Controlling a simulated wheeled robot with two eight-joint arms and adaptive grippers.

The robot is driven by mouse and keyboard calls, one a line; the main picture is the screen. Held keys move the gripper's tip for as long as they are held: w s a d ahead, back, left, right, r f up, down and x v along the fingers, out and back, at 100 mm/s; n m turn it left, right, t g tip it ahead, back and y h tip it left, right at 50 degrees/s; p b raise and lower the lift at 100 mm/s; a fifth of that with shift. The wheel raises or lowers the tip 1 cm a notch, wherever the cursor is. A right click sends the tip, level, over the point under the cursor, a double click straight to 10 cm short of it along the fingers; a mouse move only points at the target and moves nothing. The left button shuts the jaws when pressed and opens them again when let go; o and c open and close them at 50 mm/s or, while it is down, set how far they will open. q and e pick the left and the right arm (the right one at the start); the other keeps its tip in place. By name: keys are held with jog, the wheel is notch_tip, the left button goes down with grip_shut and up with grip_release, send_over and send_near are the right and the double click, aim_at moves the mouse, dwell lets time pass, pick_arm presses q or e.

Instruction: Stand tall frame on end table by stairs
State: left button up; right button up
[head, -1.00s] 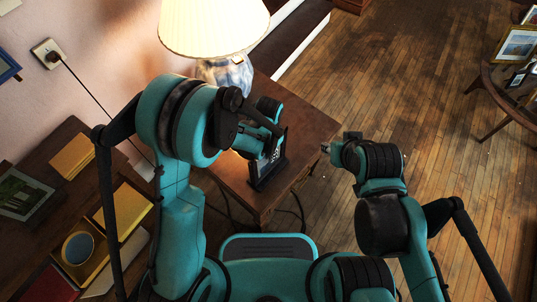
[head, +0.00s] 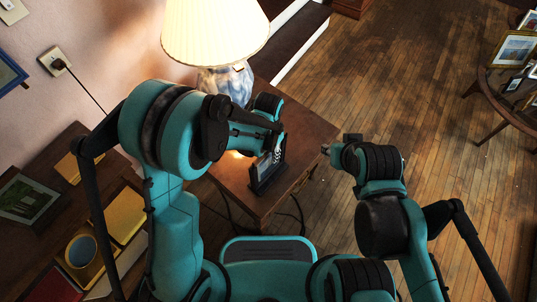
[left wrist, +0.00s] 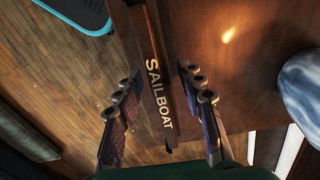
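The tall frame (head: 266,178) is dark and stands upright on the end table (head: 310,130), near its front edge. In the left wrist view, the left fingers (left wrist: 162,115) are spread on both sides of the frame, with gaps showing. My right gripper (head: 338,146) is right of the table over the floor; its finger opening is unclear.
A lit lamp (head: 215,35) with a blue-white base stands at the back of the end table. The stairs (head: 290,45) are behind it. A desk (head: 60,150) with trays and a picture is at left. A round table (head: 510,90) with frames is at far right.

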pick_arm(q)
notch_tip(320, 180, up, 7)
jog(key=shift+r+p, duration=0.1)
jog(key=shift+p, duration=1.15)
jog(key=s+a+r+n+t, duration=0.3)
jog(key=s+a+r+n, duration=0.1)
jog(key=a+r, duration=0.3)
jog(key=s+a+r+n+t, duration=0.4)
jog(key=s+a+r, duration=0.2)
jog(key=a, duration=0.5)
notch_tip(320, 180, up, 3)
jog(key=shift+a+f, duration=0.2)
